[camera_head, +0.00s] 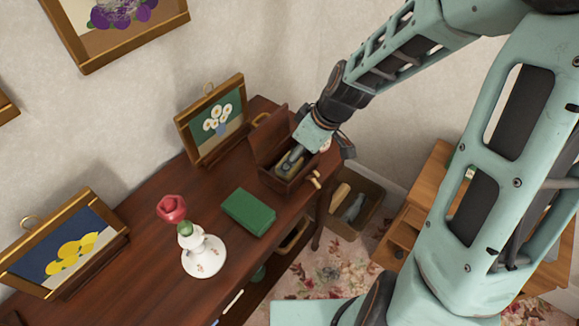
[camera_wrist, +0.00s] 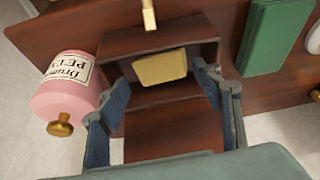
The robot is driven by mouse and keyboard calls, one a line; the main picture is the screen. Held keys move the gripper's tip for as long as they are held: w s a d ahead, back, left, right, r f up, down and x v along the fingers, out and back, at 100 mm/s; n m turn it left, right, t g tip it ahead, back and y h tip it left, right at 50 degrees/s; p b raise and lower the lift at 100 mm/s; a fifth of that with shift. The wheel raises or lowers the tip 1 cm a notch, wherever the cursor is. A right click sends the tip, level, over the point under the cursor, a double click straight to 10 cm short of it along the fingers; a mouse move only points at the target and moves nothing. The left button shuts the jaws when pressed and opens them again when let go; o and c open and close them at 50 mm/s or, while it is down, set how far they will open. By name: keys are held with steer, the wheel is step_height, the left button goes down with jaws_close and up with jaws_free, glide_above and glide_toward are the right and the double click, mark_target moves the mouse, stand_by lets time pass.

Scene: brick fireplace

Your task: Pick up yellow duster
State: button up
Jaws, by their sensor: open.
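A yellow duster (camera_wrist: 160,68) lies inside a small dark wooden box (camera_wrist: 120,46) in the wrist view. In the head view the box (camera_head: 270,181) stands at the right end of the dark table with its lid (camera_head: 268,137) raised. A yellowish piece, likely the duster (camera_head: 283,170), shows inside it, partly covered by a grey finger. My gripper (camera_head: 296,156) is over the box, pointing down. In the wrist view my gripper (camera_wrist: 158,84) is open, one finger on each side of the duster's line. The duster is not gripped. I cannot tell whether the fingertips touch the box.
A pink canister (camera_wrist: 65,100) stands beside the box. A lower box (camera_head: 352,209) holds another yellow item and a grey one.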

steer(key=x, duration=0.4)
steer(key=shift+a+f, duration=0.1)
steer(key=shift+a, duration=0.05)
steer(key=c, duration=0.6)
